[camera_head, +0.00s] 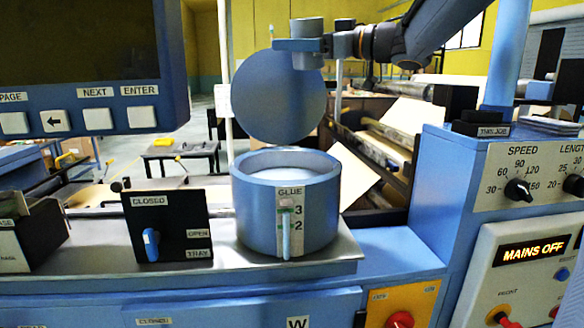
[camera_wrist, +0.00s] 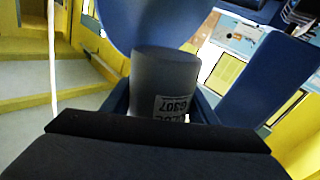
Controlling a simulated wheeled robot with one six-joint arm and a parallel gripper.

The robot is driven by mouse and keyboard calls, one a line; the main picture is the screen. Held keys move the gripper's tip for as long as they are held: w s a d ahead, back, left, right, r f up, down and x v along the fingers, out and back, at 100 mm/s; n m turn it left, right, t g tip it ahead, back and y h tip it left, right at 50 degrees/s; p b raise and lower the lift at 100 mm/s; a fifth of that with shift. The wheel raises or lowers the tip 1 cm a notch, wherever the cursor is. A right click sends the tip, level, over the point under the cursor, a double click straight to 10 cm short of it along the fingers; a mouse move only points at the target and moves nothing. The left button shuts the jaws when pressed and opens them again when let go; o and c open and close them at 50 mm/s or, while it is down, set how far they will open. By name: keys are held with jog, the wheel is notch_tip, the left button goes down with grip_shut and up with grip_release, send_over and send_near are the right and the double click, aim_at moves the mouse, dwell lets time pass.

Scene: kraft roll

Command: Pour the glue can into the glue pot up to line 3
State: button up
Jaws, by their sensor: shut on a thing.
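The blue glue pot (camera_head: 262,215) stands on the metal ledge, open at the top, with pale glue (camera_head: 285,174) inside. Its front has a GLUE label, lines 3 and 2, and a narrow pale sight gauge (camera_head: 285,235); its exact level is hard to read. My gripper (camera_head: 303,46) is shut on the grey glue can (camera_head: 307,62), above the pot and toward its right side. The can looks about upright, and no stream shows. In the wrist view the can (camera_wrist: 165,80) sits between the fingers, with an inverted label ending G307.
A round blue disc (camera_head: 270,105), apparently the pot's raised lid, stands behind the pot, close to the can. A black panel (camera_head: 165,225) marked CLOSED, OPEN and TRAY is left of the pot. A control cabinet (camera_head: 520,190) is at right, a screen (camera_head: 80,45) upper left.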

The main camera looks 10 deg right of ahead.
jog(key=shift+w+d+r+m, duration=0.15)
jog(key=shift+w+r+m, duration=0.15)
jog(key=shift+r+m, duration=0.3)
jog(key=shift+w+d+r+m, duration=0.1)
jog(key=shift+w+r+m, duration=0.15)
jog(key=shift+r+m, duration=0.3)
jog(key=shift+r, duration=2)
jog(key=shift+d, duration=0.1)
